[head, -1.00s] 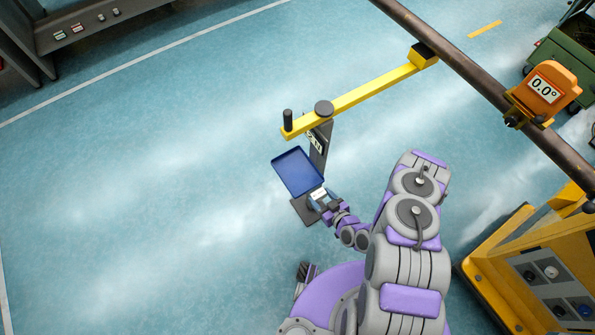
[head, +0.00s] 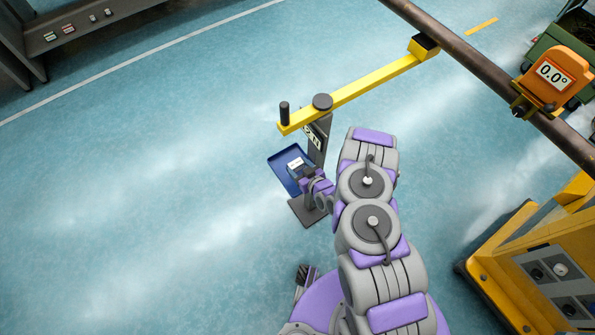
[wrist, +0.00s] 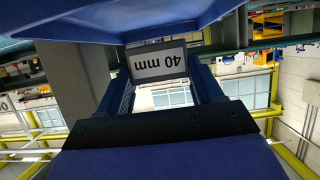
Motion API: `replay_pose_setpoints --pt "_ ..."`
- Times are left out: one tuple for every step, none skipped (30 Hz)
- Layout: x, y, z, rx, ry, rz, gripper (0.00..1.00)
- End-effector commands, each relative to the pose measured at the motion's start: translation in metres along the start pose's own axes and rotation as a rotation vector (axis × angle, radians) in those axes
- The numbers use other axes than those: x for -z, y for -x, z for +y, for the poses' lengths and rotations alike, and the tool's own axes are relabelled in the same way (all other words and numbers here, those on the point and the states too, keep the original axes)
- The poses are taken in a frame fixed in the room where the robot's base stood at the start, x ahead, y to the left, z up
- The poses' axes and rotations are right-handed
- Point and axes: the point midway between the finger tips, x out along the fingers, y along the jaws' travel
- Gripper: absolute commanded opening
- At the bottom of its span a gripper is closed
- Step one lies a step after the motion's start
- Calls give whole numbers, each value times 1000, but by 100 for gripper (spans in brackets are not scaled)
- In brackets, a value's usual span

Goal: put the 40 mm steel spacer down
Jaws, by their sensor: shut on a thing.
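The 40 mm steel spacer (head: 296,164) is a small grey block with a white label. In the wrist view the spacer (wrist: 160,63) sits between my fingers, its "40 mm" label upside down. My gripper (head: 304,171) is shut on it. The blue tray (head: 280,158) is mounted on the stand below the yellow arm. In the head view the spacer overlaps the tray. The tray (wrist: 90,22) also fills the top of the wrist view, close to the spacer. I cannot tell whether the spacer touches the tray floor.
A yellow gate arm (head: 365,87) with a black handle (head: 284,114) runs just above and behind the tray. A dark post (head: 318,145) stands beside the tray. An orange gauge (head: 552,78) reads 0.0°. Open floor lies to the left.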

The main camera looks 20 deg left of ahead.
Motion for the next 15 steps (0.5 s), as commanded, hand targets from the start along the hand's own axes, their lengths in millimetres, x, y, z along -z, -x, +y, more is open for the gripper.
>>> replay_pose_setpoints --pt "2 -3 0 -1 2 3 5" --pt "2 -4 1 -1 2 3 5" --pt "3 -6 1 -1 2 3 5" --pt "3 -7 1 -1 1 3 5" --pt "4 -8 1 -1 1 3 5" --pt "4 -11 1 -1 1 4 5" --pt "5 -14 1 -1 1 4 5" --pt "1 -16 1 -1 2 3 5" --pt "-6 -18 1 0 3 2 5" --pt "-10 -20 1 -1 3 2 5" --pt "-15 -21 1 0 2 1 5" --pt "-21 -24 0 0 3 0 5" --pt "-25 -25 0 1 3 0 5" --pt "-28 -26 0 1 2 0 5" --pt "-29 -27 0 0 1 0 5"
